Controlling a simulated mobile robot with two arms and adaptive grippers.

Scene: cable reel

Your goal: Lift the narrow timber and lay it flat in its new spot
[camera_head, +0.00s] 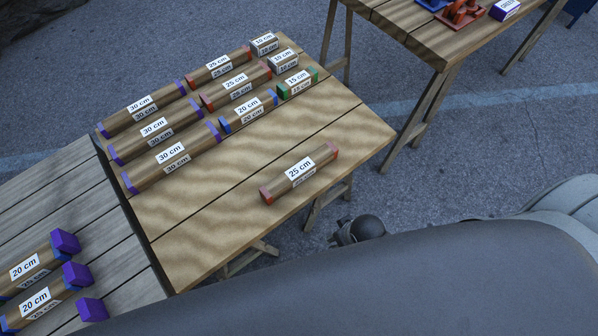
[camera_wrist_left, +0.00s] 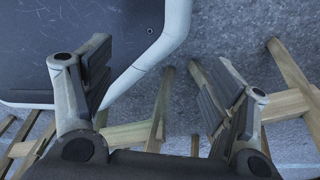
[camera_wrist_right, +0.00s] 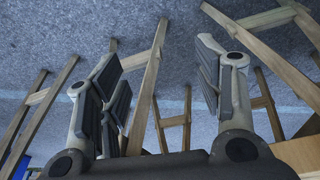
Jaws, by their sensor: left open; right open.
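A timber labelled 25 cm with red ends (camera_head: 299,174) lies alone on the front part of the wooden table. Other labelled timbers lie in rows behind it: 30 cm ones with purple ends (camera_head: 190,163), 25 cm ones with red ends (camera_head: 247,81), a 20 cm one with blue ends (camera_head: 234,117) and shorter ones (camera_head: 303,87). I cannot tell which is the narrow one. My right gripper (camera_wrist_right: 158,72) is open and empty; part of it shows beyond the table's front edge in the head view (camera_head: 358,231). My left gripper (camera_wrist_left: 150,75) is open and empty in its wrist view.
A greyer plank table (camera_head: 60,195) adjoins at left, with 20 cm timbers (camera_head: 40,300) and purple blocks (camera_head: 91,309). Another table (camera_head: 440,48) at upper right bears an orange object (camera_head: 461,13). The main table's front left (camera_head: 190,220) is bare.

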